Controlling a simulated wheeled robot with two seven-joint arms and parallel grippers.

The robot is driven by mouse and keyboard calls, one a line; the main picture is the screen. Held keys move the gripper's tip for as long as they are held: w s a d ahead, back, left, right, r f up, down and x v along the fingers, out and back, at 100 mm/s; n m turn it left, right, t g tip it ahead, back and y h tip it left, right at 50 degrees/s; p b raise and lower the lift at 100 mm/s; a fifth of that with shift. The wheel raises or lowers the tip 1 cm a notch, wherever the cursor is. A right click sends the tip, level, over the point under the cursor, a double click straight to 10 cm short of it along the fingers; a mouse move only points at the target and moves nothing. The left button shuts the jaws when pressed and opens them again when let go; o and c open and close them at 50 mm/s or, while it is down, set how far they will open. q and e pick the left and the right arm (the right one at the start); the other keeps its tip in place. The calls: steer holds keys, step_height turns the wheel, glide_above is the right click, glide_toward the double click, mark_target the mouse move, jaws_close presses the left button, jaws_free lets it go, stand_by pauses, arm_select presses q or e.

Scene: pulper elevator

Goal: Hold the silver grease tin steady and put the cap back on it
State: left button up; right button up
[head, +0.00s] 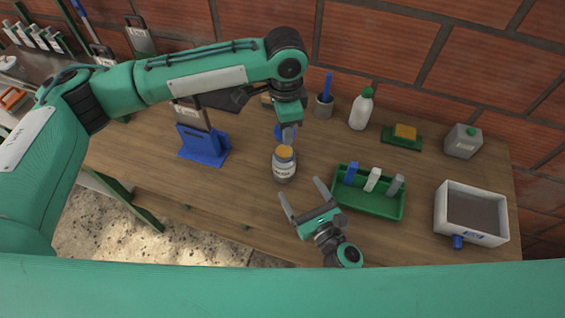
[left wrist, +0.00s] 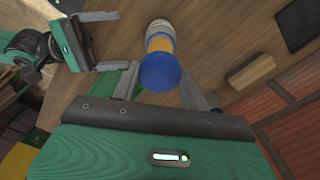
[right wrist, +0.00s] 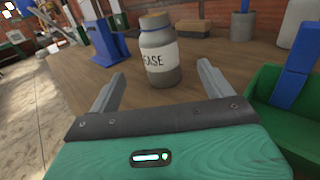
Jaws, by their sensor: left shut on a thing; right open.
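The silver grease tin (head: 284,166) stands upright and uncapped on the bench, with orange grease showing in its mouth. It also shows in the right wrist view (right wrist: 160,55), its label partly readable as "EASE". My left gripper (head: 287,130) is shut on the blue cap (left wrist: 160,72), just behind and above the tin and apart from it in the head view. The cap is partly hidden by the gripper there. My right gripper (head: 301,190) is open and low in front of the tin. Its fingers point towards the tin and do not touch it.
A green tray (head: 368,207) with several upright blocks stands right of my right gripper. A blue stand (head: 203,145) is left of the tin. A white box (head: 471,213) is far right.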

arm_select(q)
steer(key=shift+w+a+f, duration=0.1)
arm_select(e)
steer(key=shift+w+a, duration=0.2)
steer(key=shift+w, duration=0.2)
steer(key=x, duration=1.1)
steer(key=shift+w, duration=0.1)
steer(key=shift+c, duration=0.4)
steer(key=c, duration=1.4)
arm_select(q)
glide_above(284, 151)
steer(key=shift+f, duration=2.45)
steer(key=shift+f, duration=0.9)
steer(key=shift+f, duration=0.5)
